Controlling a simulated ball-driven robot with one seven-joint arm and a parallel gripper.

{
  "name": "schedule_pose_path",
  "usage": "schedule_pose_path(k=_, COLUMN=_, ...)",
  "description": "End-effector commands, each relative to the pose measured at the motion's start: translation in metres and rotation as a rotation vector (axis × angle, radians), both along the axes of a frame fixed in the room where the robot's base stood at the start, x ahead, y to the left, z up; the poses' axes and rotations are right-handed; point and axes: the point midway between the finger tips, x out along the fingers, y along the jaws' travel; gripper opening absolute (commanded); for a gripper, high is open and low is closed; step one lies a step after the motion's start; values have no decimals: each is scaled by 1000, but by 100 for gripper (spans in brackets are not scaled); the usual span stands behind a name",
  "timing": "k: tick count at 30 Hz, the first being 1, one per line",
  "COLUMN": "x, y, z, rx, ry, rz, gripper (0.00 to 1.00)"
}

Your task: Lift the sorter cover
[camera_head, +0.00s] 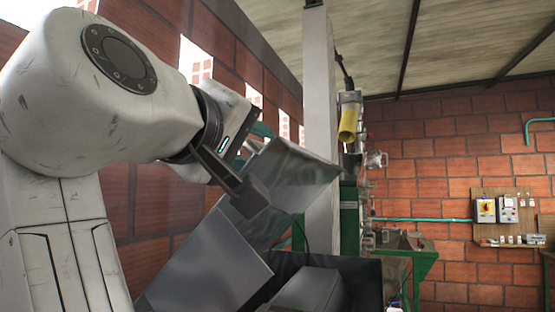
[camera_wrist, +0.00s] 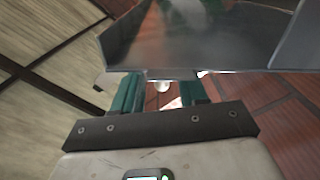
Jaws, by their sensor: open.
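A bent grey sheet-metal panel, which looks like the sorter cover (camera_head: 300,178), stands tilted up above a grey metal housing (camera_head: 205,265) in the head view. In the wrist view its broad shiny face (camera_wrist: 200,45) fills the top, just beyond my fingers. My gripper (camera_head: 262,134) is at the panel's upper left edge, partly hidden by my wrist parts. In the wrist view my gripper (camera_wrist: 161,90) shows two teal fingers set apart, with no part of the panel clearly clamped between them. I cannot tell whether a finger touches the panel.
A pale post (camera_head: 321,120) rises close behind the panel. A brick wall (camera_head: 150,195) runs along the left. A green machine with a yellow spout (camera_head: 348,122) stands behind the post. A switch board (camera_head: 508,215) hangs on the far wall.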

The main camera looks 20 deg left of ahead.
Motion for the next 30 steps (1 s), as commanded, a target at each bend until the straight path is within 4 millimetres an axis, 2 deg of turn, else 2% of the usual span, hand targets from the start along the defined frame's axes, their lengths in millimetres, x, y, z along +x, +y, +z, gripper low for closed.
schedule_pose_path(k=3, x=-24, y=1, z=-3, rx=2, ry=-3, rz=3, gripper=42)
schedule_pose_path(k=10, x=-53, y=1, z=-1, rx=0, ry=-1, rz=0, gripper=42)
schedule_pose_path(k=25, x=-62, y=2, z=0, rx=0, ry=-1, rz=0, gripper=42)
schedule_pose_path(k=30, x=-72, y=2, z=0, rx=2, ry=-2, rz=0, gripper=42)
